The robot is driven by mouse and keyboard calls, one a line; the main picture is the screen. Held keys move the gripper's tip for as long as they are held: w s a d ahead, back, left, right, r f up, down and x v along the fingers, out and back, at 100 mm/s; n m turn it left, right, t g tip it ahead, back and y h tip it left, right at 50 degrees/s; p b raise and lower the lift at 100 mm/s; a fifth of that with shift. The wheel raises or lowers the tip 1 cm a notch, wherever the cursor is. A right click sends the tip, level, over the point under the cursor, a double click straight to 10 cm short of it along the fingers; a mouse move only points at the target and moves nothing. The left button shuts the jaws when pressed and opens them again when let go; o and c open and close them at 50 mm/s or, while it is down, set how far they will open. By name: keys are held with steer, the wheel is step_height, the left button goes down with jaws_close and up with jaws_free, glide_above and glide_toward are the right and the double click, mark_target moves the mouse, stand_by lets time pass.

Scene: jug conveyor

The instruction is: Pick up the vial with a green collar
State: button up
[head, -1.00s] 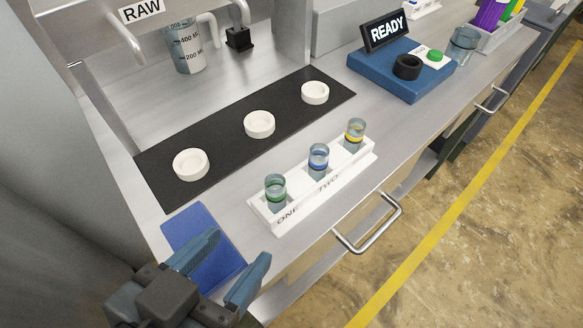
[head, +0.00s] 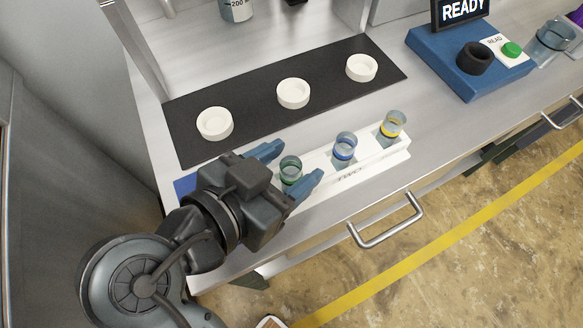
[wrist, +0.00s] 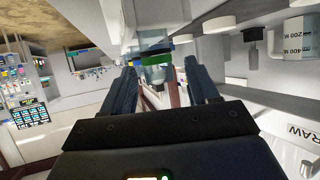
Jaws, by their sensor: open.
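The vial with a green collar (head: 291,171) stands upright at the near left end of the white rack (head: 372,157). My gripper (head: 292,165) is open, with one blue finger on each side of this vial in the head view; I cannot tell if either finger touches it. In the wrist view the green collar (wrist: 156,60) shows between the two fingers (wrist: 160,85), beyond the palm. The vial's lower part is hidden in the head view.
Three white round holders (head: 293,93) sit on a black mat (head: 187,110) behind the rack. A blue box (head: 440,62) with a black ring and green button stands at the back right. A drawer handle (head: 388,226) juts out at the front edge. A blue pad is mostly hidden under my gripper.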

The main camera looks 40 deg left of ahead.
steer(key=shift+w+f, duration=0.25)
steer(key=shift+w, duration=0.15)
steer(key=c, duration=1)
